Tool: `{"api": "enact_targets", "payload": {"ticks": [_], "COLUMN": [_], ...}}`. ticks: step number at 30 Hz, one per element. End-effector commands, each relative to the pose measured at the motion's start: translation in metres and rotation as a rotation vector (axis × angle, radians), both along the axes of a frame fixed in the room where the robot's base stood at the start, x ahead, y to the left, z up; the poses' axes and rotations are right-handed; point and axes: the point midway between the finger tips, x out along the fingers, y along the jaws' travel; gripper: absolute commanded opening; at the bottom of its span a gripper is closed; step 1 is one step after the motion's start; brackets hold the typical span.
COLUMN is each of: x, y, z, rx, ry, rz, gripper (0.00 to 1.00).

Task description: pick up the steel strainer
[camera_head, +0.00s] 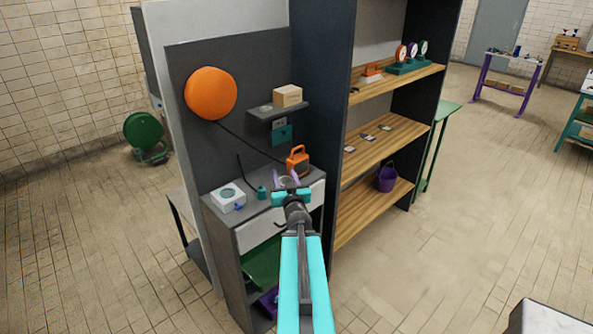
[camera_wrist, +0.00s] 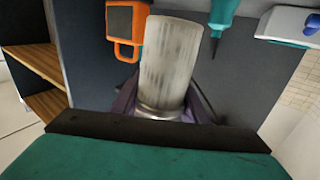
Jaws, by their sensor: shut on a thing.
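The steel strainer (camera_wrist: 170,60) is a pale grey, ribbed cylinder with a metal band at its lower end in the wrist view. My gripper (camera_wrist: 163,105) has its purple fingers on both sides of that lower end and is shut on it. In the head view my gripper (camera_head: 287,182) is over the right part of the grey workbench top. The strainer is small there and mostly hidden among the fingers. I cannot tell whether it touches the bench top.
An orange device with a handle (camera_head: 297,160) stands close behind my gripper; it also shows in the wrist view (camera_wrist: 127,25). A teal tool (camera_head: 262,192) and a white box (camera_head: 228,195) are to the left. A tall shelf unit (camera_head: 345,238) stands right of the bench. Open floor lies farther right.

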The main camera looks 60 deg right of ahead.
Motion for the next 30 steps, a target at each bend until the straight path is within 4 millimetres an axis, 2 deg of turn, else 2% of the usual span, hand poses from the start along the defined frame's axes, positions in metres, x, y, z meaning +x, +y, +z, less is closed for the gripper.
{"api": "enact_targets", "payload": {"ticks": [6, 24, 30], "x": [-0.005, -0.016, -0.013], "y": [0.007, -0.004, -0.002], "z": [0.002, 0.002, 0.002], "rx": [-0.001, -0.001, -0.002], "ry": [-0.001, 0.000, -0.001], "rz": [0.001, -0.018, -0.008], "gripper": [0.12, 0.12, 0.12]}}
